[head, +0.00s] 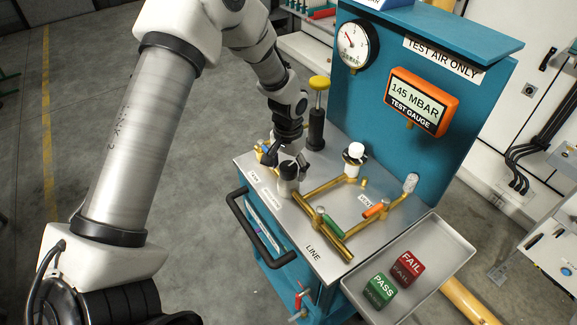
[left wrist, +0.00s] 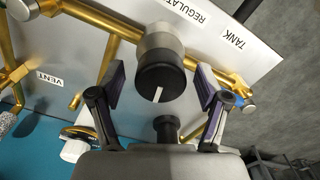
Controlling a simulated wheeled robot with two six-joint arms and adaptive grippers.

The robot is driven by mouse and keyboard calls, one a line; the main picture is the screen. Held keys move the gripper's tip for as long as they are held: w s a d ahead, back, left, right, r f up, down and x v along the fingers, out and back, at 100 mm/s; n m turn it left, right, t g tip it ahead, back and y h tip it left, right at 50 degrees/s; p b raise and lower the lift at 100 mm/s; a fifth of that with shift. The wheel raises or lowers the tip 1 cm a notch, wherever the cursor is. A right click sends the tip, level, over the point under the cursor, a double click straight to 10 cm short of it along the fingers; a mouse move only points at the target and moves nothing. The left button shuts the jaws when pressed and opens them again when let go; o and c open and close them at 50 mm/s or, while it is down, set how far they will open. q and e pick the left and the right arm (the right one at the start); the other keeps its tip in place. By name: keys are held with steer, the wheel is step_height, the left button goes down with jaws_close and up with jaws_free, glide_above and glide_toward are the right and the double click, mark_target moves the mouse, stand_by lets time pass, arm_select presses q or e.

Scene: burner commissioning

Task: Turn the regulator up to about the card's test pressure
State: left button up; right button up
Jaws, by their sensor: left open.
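The regulator has a grey body (head: 288,187) on the brass line; in the left wrist view its black knob (left wrist: 160,82) carries a white mark pointing toward the bottom of the picture. My left gripper (head: 287,166) is over the regulator, open, with one finger on each side of the knob and visible gaps. The orange test gauge (head: 416,108) reads 145 MBAR. A round dial gauge (head: 356,45) hangs on the teal panel; its scale is too small to read. I cannot make out the card's pressure. My right gripper is not in view.
A green-handled valve (head: 329,223) and an orange-handled valve (head: 373,210) sit on the brass pipes. A yellow-topped black post (head: 318,100) stands close behind my left gripper. A tray (head: 445,246) at the right holds green PASS and red FAIL blocks.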

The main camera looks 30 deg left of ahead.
mark_target(288, 166)
arm_select(q)
steer(key=shift+a+f, duration=0.1)
steer(key=shift+f, duration=0.05)
steer(key=c, duration=1.2)
steer(key=shift+o, duration=0.2)
steer(key=shift+r+n+p, duration=0.2)
steer(key=shift+n+p, duration=0.1)
steer(key=shift+p, duration=0.25)
steer(key=shift+f, duration=0.15)
steer(key=o, duration=1.2)
steer(key=shift+c, duration=0.2)
step_height(288, 166, up, 12)
